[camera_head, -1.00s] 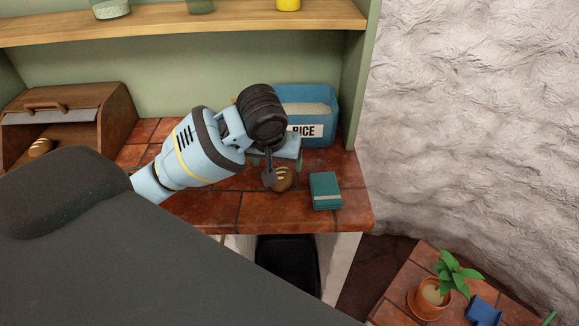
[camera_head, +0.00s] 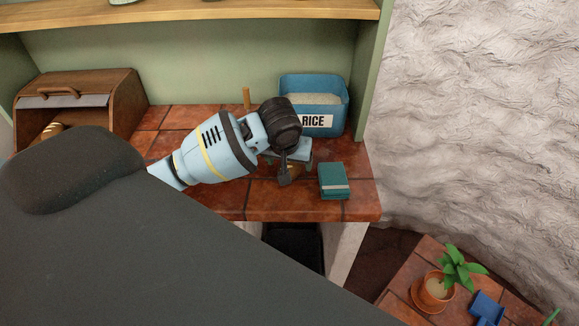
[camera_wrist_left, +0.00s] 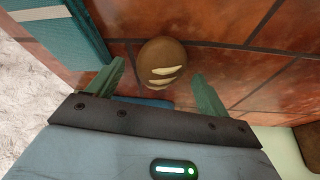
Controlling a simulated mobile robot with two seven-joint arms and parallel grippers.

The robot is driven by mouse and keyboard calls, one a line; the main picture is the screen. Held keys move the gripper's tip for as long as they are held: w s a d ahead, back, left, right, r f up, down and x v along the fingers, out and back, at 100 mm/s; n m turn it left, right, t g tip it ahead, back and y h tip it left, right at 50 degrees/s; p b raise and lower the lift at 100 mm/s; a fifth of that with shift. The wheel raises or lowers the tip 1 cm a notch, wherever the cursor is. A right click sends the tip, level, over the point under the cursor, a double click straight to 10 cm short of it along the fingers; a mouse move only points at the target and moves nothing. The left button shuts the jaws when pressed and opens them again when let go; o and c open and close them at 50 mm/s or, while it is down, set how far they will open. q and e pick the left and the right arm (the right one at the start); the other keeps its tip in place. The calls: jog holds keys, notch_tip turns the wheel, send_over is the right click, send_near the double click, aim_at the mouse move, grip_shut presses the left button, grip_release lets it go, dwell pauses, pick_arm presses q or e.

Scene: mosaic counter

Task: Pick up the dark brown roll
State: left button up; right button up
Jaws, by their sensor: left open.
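The dark brown roll (camera_wrist_left: 162,60), round with pale slashes on top, lies on the red tile counter. In the left wrist view it sits between and just beyond the fingertips of my left gripper (camera_wrist_left: 158,78). The jaws are open, with a finger to each side of the roll; whether they touch it I cannot tell. In the head view my left gripper (camera_head: 290,178) is low over the counter and hides most of the roll. My right gripper is not in view.
A wooden bread box (camera_head: 110,98) at the left holds another roll (camera_head: 52,130). A potted plant (camera_head: 437,289) stands on a lower tiled surface at the right.

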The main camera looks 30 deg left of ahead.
aim_at(289, 164)
pick_arm(q)
jog(key=shift+w+f, duration=0.1)
jog(key=shift+f, duration=0.15)
jog(key=shift+c, duration=0.3)
jog(key=c, duration=1)
jog(key=shift+r, duration=0.15)
jog(key=shift+r, duration=0.25)
notch_tip(289, 164, up, 3)
jog(key=shift+f, duration=0.1)
jog(key=s+d, duration=0.1)
jog(key=s, duration=0.4)
jog(key=s+d+r, duration=0.1)
jog(key=s+d, duration=0.1)
jog(key=s, duration=0.3)
jog(key=s+d, duration=0.1)
jog(key=s, duration=0.4)
jog(key=shift+s+d+r, duration=0.15)
jog(key=shift+d+r, duration=0.1)
